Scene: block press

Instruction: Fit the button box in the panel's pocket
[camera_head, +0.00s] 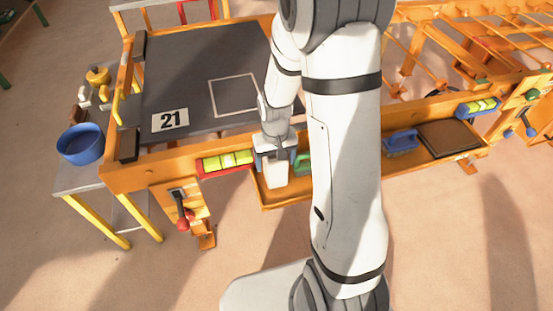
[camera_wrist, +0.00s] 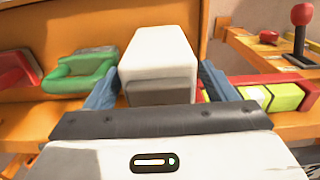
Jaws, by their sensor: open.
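A plain white box (camera_head: 276,177) stands in the orange tray along the front of the workbench. It also shows in the wrist view (camera_wrist: 160,62), between my fingers. It may be the button box, but no buttons show on its visible faces. My gripper (camera_head: 275,155) is open around the white box, with one blue-grey finger on each side. In the wrist view I cannot tell whether the fingers touch it. An orange panel (camera_head: 166,190) with a red-knobbed lever (camera_head: 182,218) hangs at the bench's front left. I cannot make out a pocket in it.
A red holder with yellow-green blocks (camera_head: 228,160) sits just left of the box; a green handled piece (camera_wrist: 80,72) and a red piece (camera_wrist: 16,72) lie on the other side. A blue piece (camera_head: 400,141) is farther right. A dark plate marked 21 (camera_head: 190,75) covers the bench top.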

